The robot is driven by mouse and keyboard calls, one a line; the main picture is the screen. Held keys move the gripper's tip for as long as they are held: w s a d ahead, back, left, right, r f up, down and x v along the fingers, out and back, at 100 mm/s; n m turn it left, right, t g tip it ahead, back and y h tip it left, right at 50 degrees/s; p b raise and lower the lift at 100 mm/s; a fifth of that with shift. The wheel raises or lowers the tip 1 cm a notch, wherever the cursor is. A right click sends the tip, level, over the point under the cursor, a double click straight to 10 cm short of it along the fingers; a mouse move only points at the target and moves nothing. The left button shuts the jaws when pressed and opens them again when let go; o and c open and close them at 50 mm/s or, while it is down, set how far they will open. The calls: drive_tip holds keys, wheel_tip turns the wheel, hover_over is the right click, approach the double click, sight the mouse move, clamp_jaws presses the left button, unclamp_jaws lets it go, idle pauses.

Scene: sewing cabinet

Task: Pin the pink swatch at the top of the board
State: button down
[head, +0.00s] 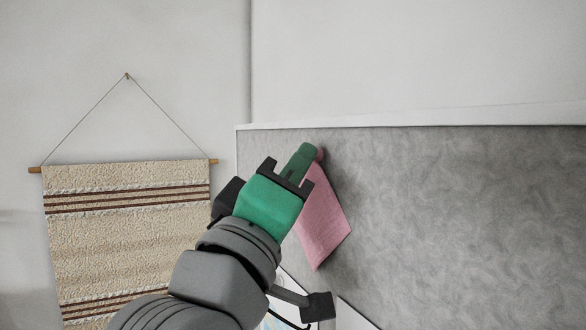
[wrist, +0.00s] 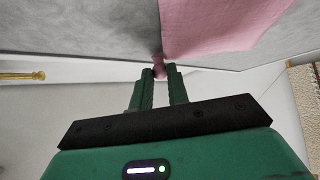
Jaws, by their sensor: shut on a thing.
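The pink swatch (head: 322,220) hangs tilted against the grey board (head: 450,210), near the board's top left. Its upper corner is by my gripper's tips; it also shows in the wrist view (wrist: 215,28). My gripper (head: 304,156) is at the board's upper left and is shut on a small rounded pink piece (wrist: 159,70), which looks like a pin head. A bit of this piece shows past the fingertips in the head view (head: 320,154). Whether a point enters the board is hidden.
The board's pale top edge (head: 420,122) runs just above my gripper, with bare wall above it. A striped woven hanging (head: 130,235) is on the wall to the left. The board right of the swatch is clear. A brass-coloured rod (wrist: 22,76) shows in the wrist view.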

drive_tip(key=shift+w+d, duration=0.15)
drive_tip(key=shift+d, duration=0.2)
idle(0.7)
drive_tip(key=c, duration=1.3)
unclamp_jaws()
drive_tip(key=s+a+f+m+t+y+p, duration=0.1)
drive_tip(key=s+y+p, duration=0.1)
drive_tip(key=s+y, duration=0.2)
drive_tip(key=s+a+f+m+t+y+p, duration=0.2)
drive_tip(key=s+y, duration=0.2)
drive_tip(key=s, duration=0.3)
drive_tip(key=s+a+f+m+t+y+p, duration=0.1)
drive_tip(key=s+y+p, duration=0.2)
drive_tip(key=s+y, duration=0.2)
drive_tip(key=shift+s+a+f+m+t, duration=0.25)
drive_tip(key=shift+s+a+m+t, duration=0.1)
drive_tip(key=shift+s, duration=0.25)
